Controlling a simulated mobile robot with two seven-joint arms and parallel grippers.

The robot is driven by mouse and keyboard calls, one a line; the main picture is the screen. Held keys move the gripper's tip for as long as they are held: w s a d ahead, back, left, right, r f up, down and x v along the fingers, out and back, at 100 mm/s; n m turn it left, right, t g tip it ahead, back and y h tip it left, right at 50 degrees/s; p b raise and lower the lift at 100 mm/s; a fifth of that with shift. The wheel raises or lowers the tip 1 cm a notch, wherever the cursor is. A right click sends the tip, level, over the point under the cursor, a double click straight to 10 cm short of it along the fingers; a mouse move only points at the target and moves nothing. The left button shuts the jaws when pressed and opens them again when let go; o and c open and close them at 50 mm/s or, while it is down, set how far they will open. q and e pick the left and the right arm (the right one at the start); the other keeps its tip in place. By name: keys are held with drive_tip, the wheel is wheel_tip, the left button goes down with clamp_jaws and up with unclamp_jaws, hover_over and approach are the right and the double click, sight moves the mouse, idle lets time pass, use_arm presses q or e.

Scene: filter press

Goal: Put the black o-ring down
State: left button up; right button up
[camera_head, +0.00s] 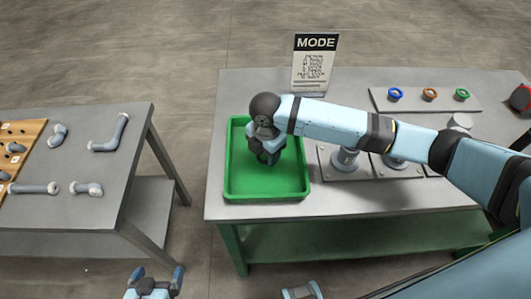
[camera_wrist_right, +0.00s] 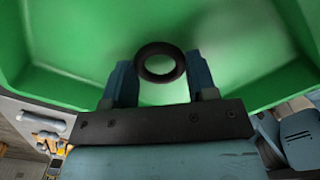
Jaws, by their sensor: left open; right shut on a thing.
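The black o-ring (camera_wrist_right: 160,46) shows in the right wrist view, between the fingers of my right gripper (camera_wrist_right: 161,74). That gripper is shut on it. Behind the ring is the green floor of the tray (camera_wrist_right: 60,85). In the head view my right gripper (camera_head: 268,155) points down over the green tray (camera_head: 233,160), and the ring cannot be made out there. Whether the ring touches the tray floor I cannot tell. My left gripper (camera_head: 156,279) is open and empty at the bottom edge, apart from both tables.
A MODE sign (camera_head: 315,62) stands behind the tray. Blue, orange and green rings (camera_head: 429,94) sit on a plate at the back right. Grey fittings (camera_head: 345,158) stand right of the tray, under my right arm. The left table (camera_head: 100,170) holds several pipe pieces.

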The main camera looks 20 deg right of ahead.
drive_tip(key=shift+f, duration=0.5)
drive_tip(key=shift+f, duration=0.1)
drive_tip(key=o, duration=0.9)
wheel_tip(320, 180, up, 12)
drive_tip(key=shift+s+r, duration=0.1)
drive_tip(key=shift+r, duration=0.05)
